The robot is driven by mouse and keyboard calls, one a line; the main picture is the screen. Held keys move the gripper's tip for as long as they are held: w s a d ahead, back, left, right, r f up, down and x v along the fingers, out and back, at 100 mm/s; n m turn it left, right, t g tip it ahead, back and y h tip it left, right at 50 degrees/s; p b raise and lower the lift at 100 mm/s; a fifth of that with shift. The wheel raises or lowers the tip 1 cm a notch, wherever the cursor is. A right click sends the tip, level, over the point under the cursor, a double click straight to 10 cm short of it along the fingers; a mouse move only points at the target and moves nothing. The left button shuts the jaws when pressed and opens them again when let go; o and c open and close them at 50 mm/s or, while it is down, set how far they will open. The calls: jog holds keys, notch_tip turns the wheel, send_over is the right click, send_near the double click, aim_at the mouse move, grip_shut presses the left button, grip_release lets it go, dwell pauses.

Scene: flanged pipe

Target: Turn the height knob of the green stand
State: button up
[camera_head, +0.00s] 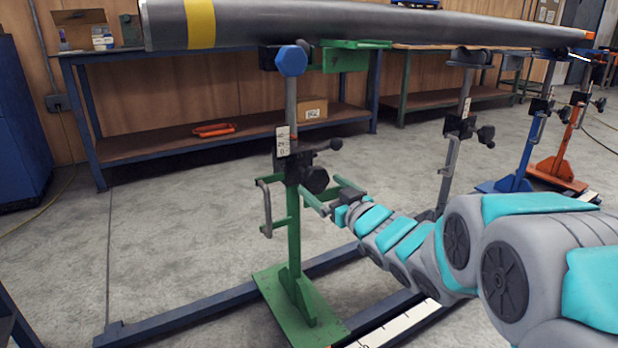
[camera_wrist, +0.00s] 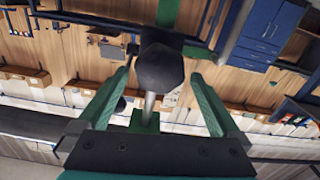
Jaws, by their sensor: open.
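The green stand (camera_head: 294,240) stands upright on a green base plate, with a scaled grey post under the large pipe (camera_head: 350,22). Its black height knob (camera_head: 315,181) sticks out from the black clamp block partway up the post. In the wrist view the knob (camera_wrist: 160,68) shows end-on, centred between my two green fingers. My gripper (camera_head: 321,187) is open, with one finger on each side of the knob. In the wrist view (camera_wrist: 160,75) gaps show between the knob and both fingers. I cannot tell how far the fingertips reach along the knob.
A smaller dark ball-ended lever (camera_head: 335,144) sits above the knob. A grey stand (camera_head: 452,150), a blue stand (camera_head: 524,150) and an orange stand (camera_head: 570,140) stand further right. Open floor lies left.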

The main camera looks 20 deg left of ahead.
aim_at(309, 175)
jog(key=b+x, duration=0.1)
jog(key=x, duration=0.5)
jog(key=shift+w+a, duration=0.25)
jog(key=shift+a, duration=0.1)
jog(key=shift+c, duration=0.2)
jog(key=c, duration=1.1)
